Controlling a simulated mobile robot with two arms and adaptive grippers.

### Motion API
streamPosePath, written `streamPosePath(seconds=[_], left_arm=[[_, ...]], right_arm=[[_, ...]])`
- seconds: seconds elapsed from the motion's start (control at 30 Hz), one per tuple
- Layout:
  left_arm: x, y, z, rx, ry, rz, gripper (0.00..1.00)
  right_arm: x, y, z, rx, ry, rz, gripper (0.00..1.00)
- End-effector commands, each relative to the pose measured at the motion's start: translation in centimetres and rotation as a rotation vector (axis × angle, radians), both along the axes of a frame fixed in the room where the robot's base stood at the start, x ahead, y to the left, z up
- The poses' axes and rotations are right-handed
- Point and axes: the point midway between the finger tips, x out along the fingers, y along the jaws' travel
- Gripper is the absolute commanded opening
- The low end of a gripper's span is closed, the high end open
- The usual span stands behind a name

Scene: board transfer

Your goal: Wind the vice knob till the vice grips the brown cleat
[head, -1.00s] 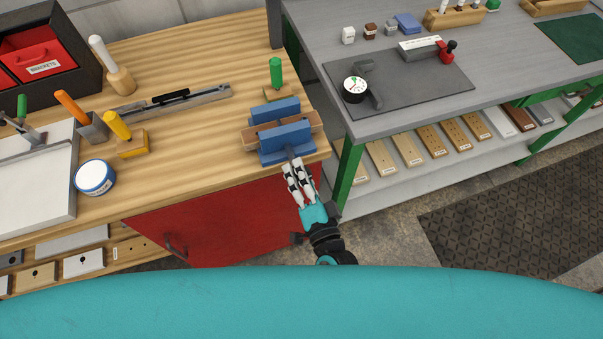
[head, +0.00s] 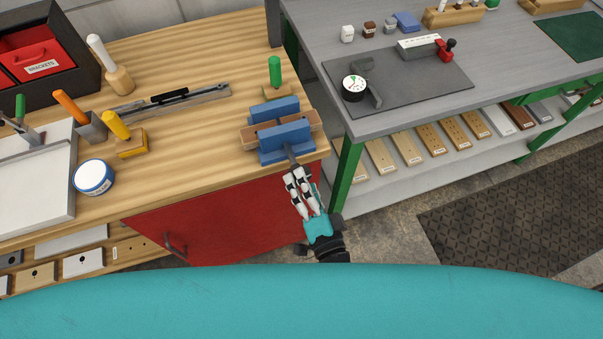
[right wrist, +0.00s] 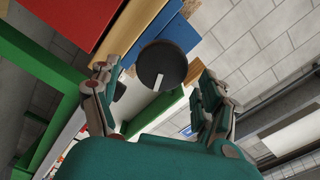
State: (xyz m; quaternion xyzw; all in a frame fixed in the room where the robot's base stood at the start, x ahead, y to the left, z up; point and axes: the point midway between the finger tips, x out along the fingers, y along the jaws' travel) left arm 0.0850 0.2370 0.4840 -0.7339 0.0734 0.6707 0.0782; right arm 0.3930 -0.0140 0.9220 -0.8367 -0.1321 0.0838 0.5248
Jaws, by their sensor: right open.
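The vice has two blue jaws (head: 286,145) at the right front corner of the wooden bench. The brown cleat (head: 251,138) lies between the jaws, its ends sticking out on both sides. I cannot tell whether both jaws touch it. The dark vice screw comes out of the front jaw towards my right gripper (head: 296,177). In the right wrist view the dark round vice knob (right wrist: 161,68), with a white mark, sits between the two spread fingers of my right gripper (right wrist: 154,78), with room on both sides. In the head view the fingers hide the knob. My left gripper is out of view.
A green-handled tool (head: 275,72) stands behind the vice. The red cabinet front (head: 225,210) lies below the bench edge. The grey bench (head: 390,120) with a green leg (head: 346,175) stands close on the right.

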Motion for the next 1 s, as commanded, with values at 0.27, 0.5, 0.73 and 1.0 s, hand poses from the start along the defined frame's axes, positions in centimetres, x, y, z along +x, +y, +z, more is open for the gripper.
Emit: streamPosePath(seconds=[0.27,0.5,0.73,1.0], left_arm=[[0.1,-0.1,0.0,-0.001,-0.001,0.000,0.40],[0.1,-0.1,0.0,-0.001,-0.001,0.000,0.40],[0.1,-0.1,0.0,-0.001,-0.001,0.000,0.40],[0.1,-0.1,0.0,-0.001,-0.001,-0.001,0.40]], right_arm=[[-5.9,-1.9,-0.1,-0.002,0.003,0.003,0.78],[-8.3,-2.7,0.0,-0.001,0.001,0.000,0.78],[-8.6,-2.8,0.0,0.000,-0.001,0.000,0.78],[-8.5,-2.8,0.0,0.000,0.000,0.000,0.78]])
